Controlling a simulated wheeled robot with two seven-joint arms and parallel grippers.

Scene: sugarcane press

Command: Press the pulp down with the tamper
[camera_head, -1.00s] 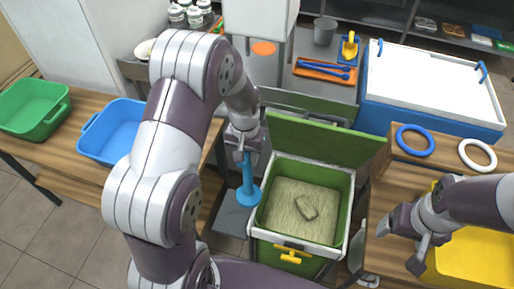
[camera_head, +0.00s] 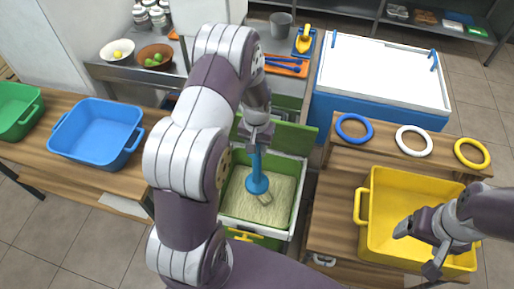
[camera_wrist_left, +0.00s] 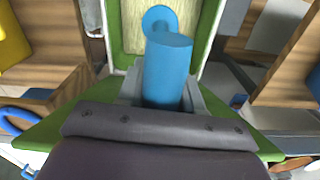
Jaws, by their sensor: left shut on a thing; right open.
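The blue tamper (camera_head: 256,172) is upright, its round foot over the pale pulp (camera_head: 282,203) in the green press box (camera_head: 298,190). I cannot tell whether the foot touches the pulp. My left gripper (camera_head: 258,136) is shut on the tamper's handle. The left wrist view shows the tamper's handle (camera_wrist_left: 167,65) large between the fingers, with its foot beyond it. My right gripper (camera_head: 420,250) is open and empty over the yellow bin (camera_head: 372,215).
The box's green lid (camera_head: 298,137) stands open behind it. A blue bin (camera_head: 100,130) is on the left table. Blue, white and yellow rings (camera_head: 413,140) lie on the right shelf. A white-lidded blue chest (camera_head: 385,75) stands behind.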

